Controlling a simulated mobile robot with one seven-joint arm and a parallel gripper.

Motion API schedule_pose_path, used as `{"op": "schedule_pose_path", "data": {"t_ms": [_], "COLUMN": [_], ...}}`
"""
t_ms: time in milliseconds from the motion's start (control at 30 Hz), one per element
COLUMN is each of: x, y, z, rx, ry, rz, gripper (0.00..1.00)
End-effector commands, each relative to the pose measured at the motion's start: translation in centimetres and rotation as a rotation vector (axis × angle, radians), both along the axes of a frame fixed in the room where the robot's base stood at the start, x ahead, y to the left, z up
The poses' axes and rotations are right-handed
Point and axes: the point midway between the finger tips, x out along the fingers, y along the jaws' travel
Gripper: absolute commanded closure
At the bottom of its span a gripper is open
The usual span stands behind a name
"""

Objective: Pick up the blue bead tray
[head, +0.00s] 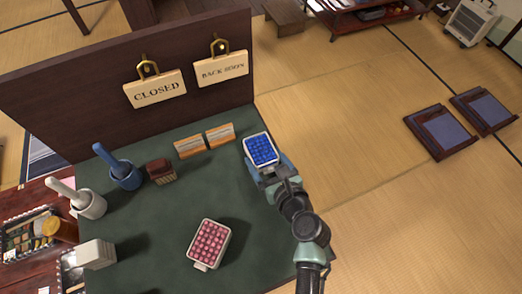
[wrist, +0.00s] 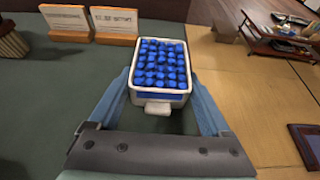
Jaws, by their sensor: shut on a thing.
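The blue bead tray (head: 261,149) is a small white tray filled with rows of blue beads, at the right edge of the dark green tabletop. It also shows in the wrist view (wrist: 159,96), with a small white tab at its near end. My gripper (wrist: 160,92) has a blue finger on each side of the tray and is shut on it. In the head view my gripper (head: 265,168) reaches the tray from the near side. I cannot tell whether the tray touches the tabletop.
A similar tray with pink beads (head: 209,242) lies nearer on the green tabletop (head: 165,218). Two wooden card stands (head: 205,141) are just left of the blue tray. A dark panel (head: 65,95) with hanging signs stands behind. Blue (head: 124,176) and white (head: 90,204) mortars stand left.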

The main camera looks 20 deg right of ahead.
Motion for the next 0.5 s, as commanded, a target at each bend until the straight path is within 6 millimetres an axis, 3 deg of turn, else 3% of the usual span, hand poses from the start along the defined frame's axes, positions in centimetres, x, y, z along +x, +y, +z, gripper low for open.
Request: {"op": "schedule_pose_path", "data": {"t_ms": [33, 100, 367, 500], "x": [0.0, 0.0, 0.0, 0.0], "y": [0.0, 0.0, 0.0, 0.0], "z": [0.0, 0.0, 0.4, 2.6], "rx": [0.0, 0.0, 0.0, -0.002], "ry": [0.0, 0.0, -0.002, -0.004], "rz": [0.0, 0.0, -0.001, 0.0], "gripper": [0.67, 0.79, 0.79, 0.79]}}
